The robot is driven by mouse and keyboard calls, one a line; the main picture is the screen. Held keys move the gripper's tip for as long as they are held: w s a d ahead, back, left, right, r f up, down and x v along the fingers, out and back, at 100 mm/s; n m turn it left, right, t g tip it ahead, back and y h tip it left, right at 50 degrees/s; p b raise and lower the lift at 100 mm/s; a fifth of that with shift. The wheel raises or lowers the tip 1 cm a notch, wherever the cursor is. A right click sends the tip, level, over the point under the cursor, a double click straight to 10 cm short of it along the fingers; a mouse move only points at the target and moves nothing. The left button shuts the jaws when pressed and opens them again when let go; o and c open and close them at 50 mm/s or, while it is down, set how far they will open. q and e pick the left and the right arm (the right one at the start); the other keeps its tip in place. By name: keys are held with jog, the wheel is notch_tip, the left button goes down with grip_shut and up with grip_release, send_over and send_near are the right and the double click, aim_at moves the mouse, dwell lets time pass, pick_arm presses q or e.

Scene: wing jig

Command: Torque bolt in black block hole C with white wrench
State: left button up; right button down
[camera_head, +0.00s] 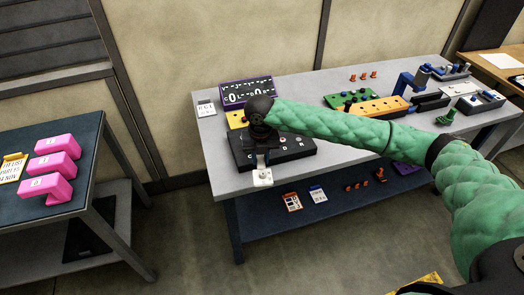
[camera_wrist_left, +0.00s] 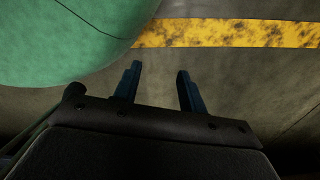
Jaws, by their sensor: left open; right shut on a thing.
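The black block (camera_head: 305,150) lies near the front left edge of the grey table, with several small knobs or holes and white letters on top. My right gripper (camera_head: 262,160) points down over the block's front left part. It is shut on a white piece, which looks like the white wrench (camera_head: 262,178), its visible end at the block's front edge. The arm and gripper hide the block's left part, so I cannot tell whether the wrench touches a bolt or which hole is under it. My left gripper (camera_wrist_left: 157,77) is open and empty above the floor.
Behind the block are a yellow block (camera_head: 236,119) and a purple panel (camera_head: 246,91). A green block (camera_head: 348,101) and an orange block (camera_head: 375,109) stand to the right. Pink blocks (camera_head: 50,165) lie on the left table. My right arm crosses above the table.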

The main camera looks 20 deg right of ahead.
jog(key=shift+s+a+r+n, duration=0.15)
jog(key=shift+s+a+n, duration=0.1)
jog(key=shift+n, duration=0.35)
jog(key=shift+s+d+r+n, duration=0.1)
jog(key=shift+s+r+n, duration=0.1)
jog(key=shift+n, duration=0.2)
jog(key=shift+w+f+n, duration=0.15)
jog(key=shift+w+n, duration=0.05)
jog(key=shift+n, duration=0.1)
jog(key=shift+w+d+f, duration=0.1)
jog(key=shift+w+f, duration=0.25)
jog(key=shift+w, duration=0.05)
jog(key=shift+s+f+b, duration=0.15)
jog(key=shift+s+b, duration=0.25)
jog(key=shift+b, duration=0.05)
jog(key=shift+w+f+b, duration=0.25)
jog(key=shift+f+b, duration=0.25)
jog(key=shift+f, duration=0.5)
jog(key=shift+s+f+b, duration=0.15)
jog(key=shift+f+b, duration=0.15)
jog(key=shift+b, duration=0.25)
jog(key=shift+f+b, duration=0.35)
jog(key=shift+f, duration=0.1)
pick_arm(q)
jog(key=w+d+r+t, duration=0.1)
jog(key=w+d+r, duration=0.1)
jog(key=w, duration=0.5)
jog(key=shift+w+d+r+h, duration=0.15)
jog(key=shift+d+r+h, duration=0.15)
jog(key=shift+r, duration=0.6)
